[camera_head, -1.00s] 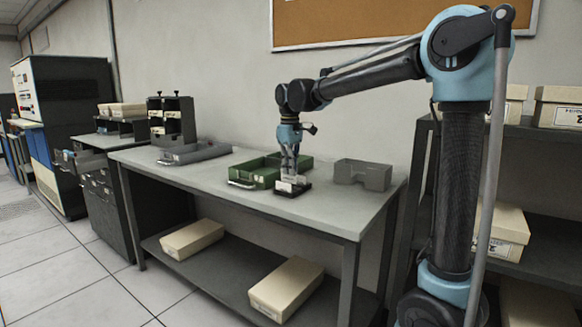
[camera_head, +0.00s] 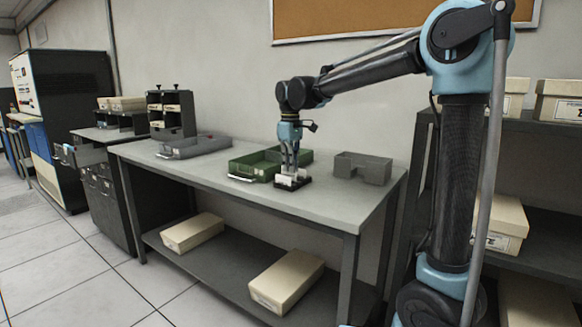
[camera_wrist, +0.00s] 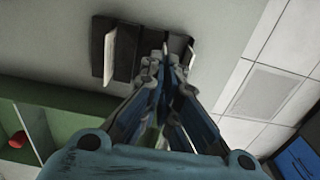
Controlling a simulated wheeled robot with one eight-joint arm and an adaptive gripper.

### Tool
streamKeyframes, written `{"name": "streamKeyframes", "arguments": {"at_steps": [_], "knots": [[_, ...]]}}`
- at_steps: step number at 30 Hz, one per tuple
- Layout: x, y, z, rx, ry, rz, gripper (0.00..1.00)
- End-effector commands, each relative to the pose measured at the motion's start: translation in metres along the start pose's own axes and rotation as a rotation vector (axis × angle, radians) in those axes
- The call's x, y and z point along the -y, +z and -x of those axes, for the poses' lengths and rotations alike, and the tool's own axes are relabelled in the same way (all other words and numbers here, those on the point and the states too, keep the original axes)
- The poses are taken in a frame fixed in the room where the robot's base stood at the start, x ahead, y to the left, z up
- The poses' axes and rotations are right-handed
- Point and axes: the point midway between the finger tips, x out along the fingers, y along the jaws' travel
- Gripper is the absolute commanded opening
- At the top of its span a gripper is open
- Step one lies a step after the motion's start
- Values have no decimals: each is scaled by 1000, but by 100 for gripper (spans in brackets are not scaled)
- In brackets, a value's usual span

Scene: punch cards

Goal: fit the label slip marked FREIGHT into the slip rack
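A small dark rack (camera_head: 306,182) holding pale slips stands on the grey table beside the green tray, and I take it to be the slip rack. It also shows in the wrist view (camera_wrist: 122,70), with a pale slip at its left part. My gripper (camera_head: 291,174) points down right at the rack. In the wrist view my gripper (camera_wrist: 166,68) has its fingertips close together over the rack's right part, with a pale edge by the right finger. Whether that edge is held between the fingers I cannot tell. No FREIGHT lettering is readable.
The green tray (camera_head: 246,178) lies left of and behind the rack. A grey holder (camera_head: 363,168) stands to the right, and a grey tray (camera_head: 196,147) and a dark card stand (camera_head: 171,115) are farther left. The table's front (camera_head: 240,191) is clear.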

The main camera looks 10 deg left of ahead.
Motion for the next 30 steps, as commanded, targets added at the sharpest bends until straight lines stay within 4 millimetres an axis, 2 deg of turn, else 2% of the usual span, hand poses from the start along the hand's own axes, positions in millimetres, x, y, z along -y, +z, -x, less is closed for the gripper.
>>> {"name": "streamKeyframes", "arguments": {"at_steps": [19,29,30], "knots": [[0,0,-17,0,0,0,0],[0,0,-19,0,0,0,0],[0,0,-19,0,0,0,6]]}}
